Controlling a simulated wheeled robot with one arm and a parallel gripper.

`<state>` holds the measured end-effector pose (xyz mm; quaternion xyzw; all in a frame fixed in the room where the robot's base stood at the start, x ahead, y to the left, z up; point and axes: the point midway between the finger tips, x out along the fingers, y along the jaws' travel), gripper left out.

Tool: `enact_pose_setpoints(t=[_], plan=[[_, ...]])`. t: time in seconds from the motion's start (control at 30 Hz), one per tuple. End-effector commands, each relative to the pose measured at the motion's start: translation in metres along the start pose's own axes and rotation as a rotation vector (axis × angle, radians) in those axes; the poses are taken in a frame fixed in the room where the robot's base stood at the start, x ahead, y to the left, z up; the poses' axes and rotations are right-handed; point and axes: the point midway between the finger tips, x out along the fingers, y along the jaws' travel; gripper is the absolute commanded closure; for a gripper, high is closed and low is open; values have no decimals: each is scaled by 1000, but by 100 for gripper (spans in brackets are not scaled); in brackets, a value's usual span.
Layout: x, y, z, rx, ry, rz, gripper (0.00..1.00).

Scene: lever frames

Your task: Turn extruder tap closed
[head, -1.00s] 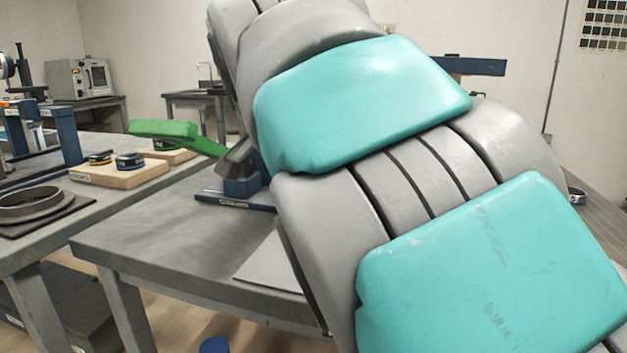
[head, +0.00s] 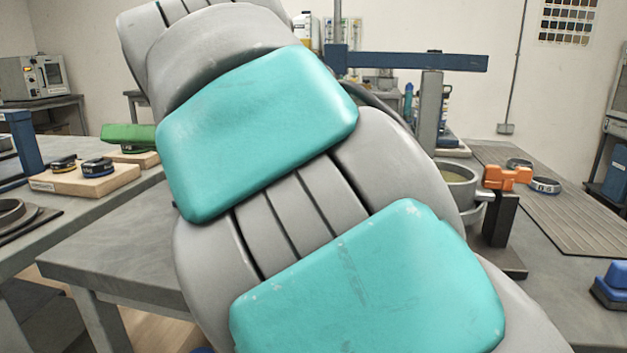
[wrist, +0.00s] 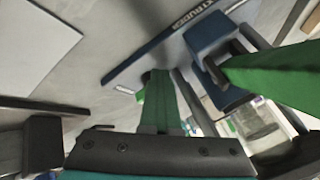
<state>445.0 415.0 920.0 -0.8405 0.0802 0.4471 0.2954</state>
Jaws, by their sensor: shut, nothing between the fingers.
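The extruder tap has a long green lever (head: 128,133), partly visible left of my arm in the head view. Its hub and post are hidden there by my arm. In the wrist view, the green lever (wrist: 285,75) runs right from a blue block (wrist: 212,45) with a dark pivot. A blue base strip (wrist: 165,42) with partly readable white lettering lies beside the block. My gripper (wrist: 158,78) is shut and empty, left of the lever and apart from it in the picture. Depth between them cannot be told. The head view does not show my gripper.
A wooden board (head: 85,180) with dark round pieces lies on the left bench. An orange handle (head: 507,177) on a dark post stands beside a metal pot (head: 458,185) at right. A blue arm on a column (head: 431,105) stands behind. A ridged mat (head: 545,205) covers the right bench.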

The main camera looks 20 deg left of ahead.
Motion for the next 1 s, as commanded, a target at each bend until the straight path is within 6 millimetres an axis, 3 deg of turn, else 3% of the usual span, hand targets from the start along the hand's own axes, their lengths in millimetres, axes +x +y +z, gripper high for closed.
enact_pose_setpoints(t=[1.0], plan=[[0, -9, 3, -3, 0, -13, 100]])
